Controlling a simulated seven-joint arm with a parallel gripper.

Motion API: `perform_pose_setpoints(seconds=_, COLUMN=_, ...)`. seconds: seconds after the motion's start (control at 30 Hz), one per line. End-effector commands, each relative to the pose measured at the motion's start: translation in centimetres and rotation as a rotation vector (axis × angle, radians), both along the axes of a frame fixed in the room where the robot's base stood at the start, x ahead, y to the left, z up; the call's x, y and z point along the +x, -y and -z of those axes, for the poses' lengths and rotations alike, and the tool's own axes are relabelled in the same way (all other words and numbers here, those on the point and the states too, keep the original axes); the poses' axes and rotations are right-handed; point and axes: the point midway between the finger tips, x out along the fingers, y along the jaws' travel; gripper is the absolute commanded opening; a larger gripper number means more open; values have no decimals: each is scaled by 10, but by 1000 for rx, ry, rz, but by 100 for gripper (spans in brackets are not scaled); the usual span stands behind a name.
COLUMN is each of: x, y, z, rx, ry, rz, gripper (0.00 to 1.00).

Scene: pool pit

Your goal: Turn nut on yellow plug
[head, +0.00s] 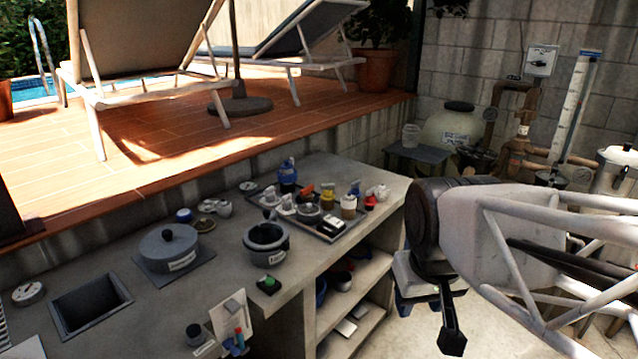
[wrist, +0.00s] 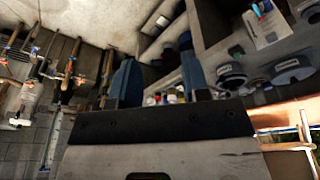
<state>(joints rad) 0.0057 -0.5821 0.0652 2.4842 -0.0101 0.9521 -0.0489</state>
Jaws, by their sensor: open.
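A small yellow piece (head: 327,193), which may be the yellow plug, is among several items on the dark tray (head: 285,212) at the counter's far right. It is too small to make out a nut on it. My gripper (wrist: 160,70) is open and empty, its two blue-grey fingers spread apart. In the head view my gripper (head: 428,322) hangs to the right of the counter, apart from the tray. In the wrist view, small coloured items show low between the fingers, partly hidden by the gripper body.
The counter (head: 200,275) also holds a grey lidded pot (head: 168,250), a dark pot (head: 265,243) and a white board (head: 232,318). Shelves (head: 350,290) with items are under it. Pipes (head: 520,130) and a filter tank (head: 455,128) stand behind my arm.

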Motion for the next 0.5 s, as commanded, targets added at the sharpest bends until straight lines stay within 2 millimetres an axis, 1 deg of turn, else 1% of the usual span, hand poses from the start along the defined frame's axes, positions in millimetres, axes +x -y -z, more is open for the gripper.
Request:
perform_pose_setpoints(seconds=0.2, x=45, y=-1, z=-21, rx=-20, ry=-16, rz=-99, gripper=43)
perform_pose_setpoints(seconds=0.5, x=114, y=-4, z=-47, rx=-49, ry=-39, rz=-253, gripper=43)
